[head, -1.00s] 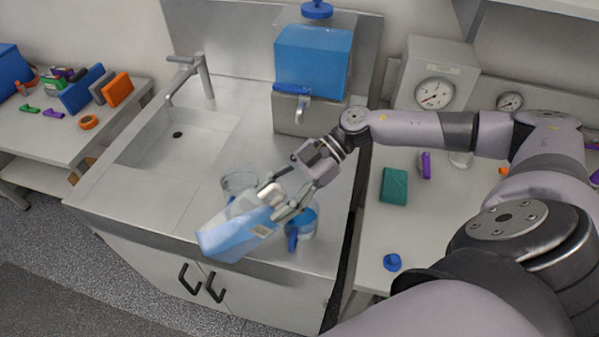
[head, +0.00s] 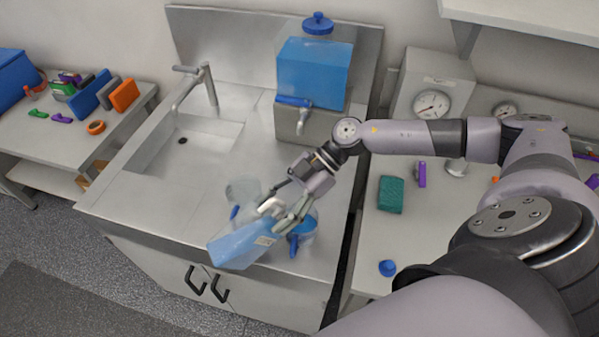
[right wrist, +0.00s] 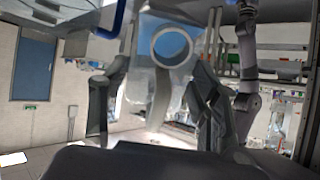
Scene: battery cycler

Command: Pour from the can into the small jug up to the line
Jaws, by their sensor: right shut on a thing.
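My right gripper (head: 291,212) is shut on the can (head: 240,246), a translucent container with blue liquid and a pale top. The can is tilted over the counter's front edge, its broad end down to the left. A jug with blue liquid and a blue handle (head: 305,233) stands just right of the can, partly hidden by the gripper. A clear jug (head: 243,187) stands behind the can, partly hidden by it. I cannot tell which is the small jug, and no line is legible. The right wrist view shows the can close up (right wrist: 155,85). My left gripper is out of view.
A blue-filled tank with a tap (head: 314,75) stands at the back of the steel counter, and a sink (head: 185,150) lies to the left. A side table holds a green block (head: 391,194) and a blue cap (head: 387,268). Bare counter lies left of the jugs.

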